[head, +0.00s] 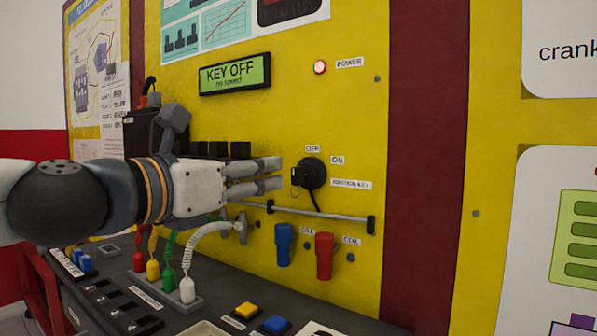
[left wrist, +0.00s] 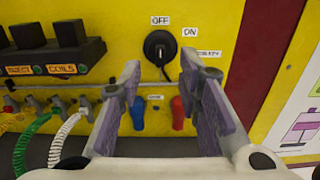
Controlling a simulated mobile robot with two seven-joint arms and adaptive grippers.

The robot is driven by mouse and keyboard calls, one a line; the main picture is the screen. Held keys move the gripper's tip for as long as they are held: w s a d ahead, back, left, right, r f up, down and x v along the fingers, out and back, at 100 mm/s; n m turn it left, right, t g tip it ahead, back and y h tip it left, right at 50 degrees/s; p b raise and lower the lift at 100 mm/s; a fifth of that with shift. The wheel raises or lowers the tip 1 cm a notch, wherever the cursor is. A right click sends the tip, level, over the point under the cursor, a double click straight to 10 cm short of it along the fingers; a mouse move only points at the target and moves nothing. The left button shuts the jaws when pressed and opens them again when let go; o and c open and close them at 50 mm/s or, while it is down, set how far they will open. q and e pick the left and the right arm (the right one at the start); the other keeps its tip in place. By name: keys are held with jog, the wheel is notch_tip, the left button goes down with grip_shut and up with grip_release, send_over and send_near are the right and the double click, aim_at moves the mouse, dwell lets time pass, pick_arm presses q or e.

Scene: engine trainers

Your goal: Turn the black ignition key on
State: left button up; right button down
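The black ignition key (head: 297,178) sits in a round black switch (head: 314,172) on the yellow panel, beside OFF and ON labels. In the left wrist view the key (left wrist: 160,50) appears between the fingertips, beyond them, with a dark cord hanging below. My left gripper (head: 282,174) points at the switch from the left, its fingers spread. The left wrist view shows the open gripper (left wrist: 161,66) empty, with clear space between the fingers. The display (head: 234,74) reads KEY OFF. My right gripper is out of view.
A horizontal grey rail (head: 325,215) runs below the switch. Blue (head: 284,245) and red (head: 324,256) connectors hang under it. Coloured coiled leads (head: 188,288) stand lower left.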

aim_at(294, 168)
pick_arm(q)
jog(key=x, duration=0.9)
jog(key=shift+f, duration=0.1)
grip_shut()
